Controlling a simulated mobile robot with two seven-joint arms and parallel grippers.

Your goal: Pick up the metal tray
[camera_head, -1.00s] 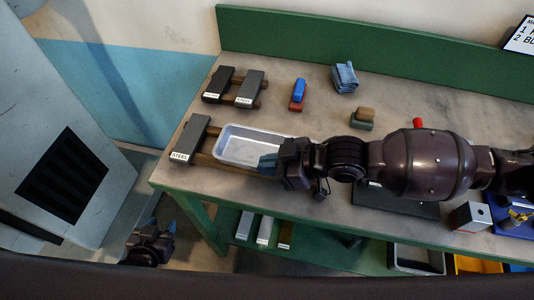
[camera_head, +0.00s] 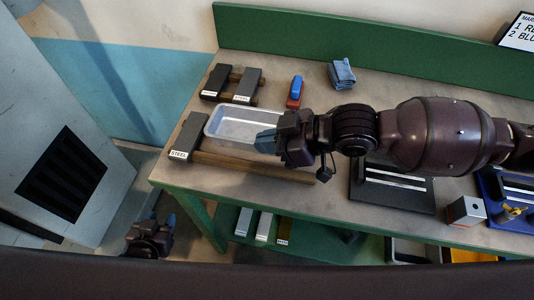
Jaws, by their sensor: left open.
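The metal tray (camera_head: 222,137) is a shallow, pale, rectangular tray above the left part of the bench. My left gripper (camera_head: 161,219) is low at the left, beside the bench, open and away from the tray.
A red and blue block (camera_head: 295,92) and a folded blue cloth (camera_head: 341,74) lie further right. A black plate (camera_head: 393,202) and a grey box (camera_head: 466,210) sit near the front edge. The lower shelf holds bars (camera_head: 264,225).

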